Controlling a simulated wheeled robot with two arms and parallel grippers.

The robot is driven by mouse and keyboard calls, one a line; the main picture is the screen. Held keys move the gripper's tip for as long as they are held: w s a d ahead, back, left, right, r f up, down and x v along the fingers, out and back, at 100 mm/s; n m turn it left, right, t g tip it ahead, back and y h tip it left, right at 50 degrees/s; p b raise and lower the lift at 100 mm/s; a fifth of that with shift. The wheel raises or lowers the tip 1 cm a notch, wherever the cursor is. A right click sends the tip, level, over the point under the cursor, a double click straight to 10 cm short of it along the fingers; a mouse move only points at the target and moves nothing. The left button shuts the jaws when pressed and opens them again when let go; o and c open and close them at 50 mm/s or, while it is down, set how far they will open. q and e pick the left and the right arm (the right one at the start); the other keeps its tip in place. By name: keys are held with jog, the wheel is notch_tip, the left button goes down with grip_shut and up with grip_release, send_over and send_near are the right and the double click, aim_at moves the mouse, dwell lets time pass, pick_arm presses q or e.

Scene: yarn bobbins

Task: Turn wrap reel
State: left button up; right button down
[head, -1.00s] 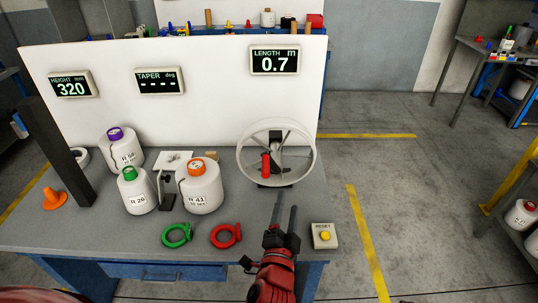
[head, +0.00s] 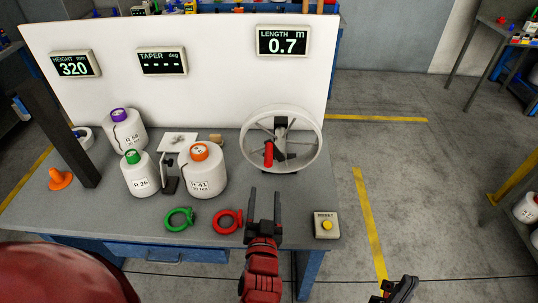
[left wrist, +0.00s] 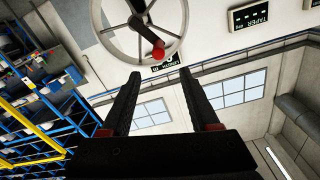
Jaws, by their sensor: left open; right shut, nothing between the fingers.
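The wrap reel is a white spoked wheel (head: 319,140) at the right end of the bench, with a red handle (head: 268,154) left of its hub. In the left wrist view, the reel rim (left wrist: 88,42) and the red handle's round end (left wrist: 158,54) show ahead of the fingertips. My left gripper (head: 264,192) is open and empty, in front of and below the reel, not touching the handle. My right gripper (head: 409,281) is shut and empty at the bottom right, off the bench. The length display (head: 283,41) reads 0.7 m.
A reset box (head: 325,225) stands right of my left gripper. Green (head: 179,219) and red (head: 228,221) rings lie to its left. Bobbins R 41 (head: 205,173), R 20 (head: 141,178) and a purple-topped one (head: 127,130) stand farther left. A dark post (head: 58,135) rises at the left.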

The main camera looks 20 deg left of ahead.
aim_at(267, 166)
pick_arm(q)
jog(key=b+x, duration=0.8)
jog(key=x, duration=0.2)
jog(key=shift+w+f, duration=0.2)
jog(key=shift+w, duration=0.15)
jog(key=p+x, duration=0.2)
jog(key=x, duration=0.2)
jog(key=shift+r, duration=0.2)
jog(key=shift+w+a+f, duration=0.15)
jog(key=shift+w+f, duration=0.05)
jog(key=shift+w, duration=0.5)
grip_shut()
jog(key=shift+r, duration=0.1)
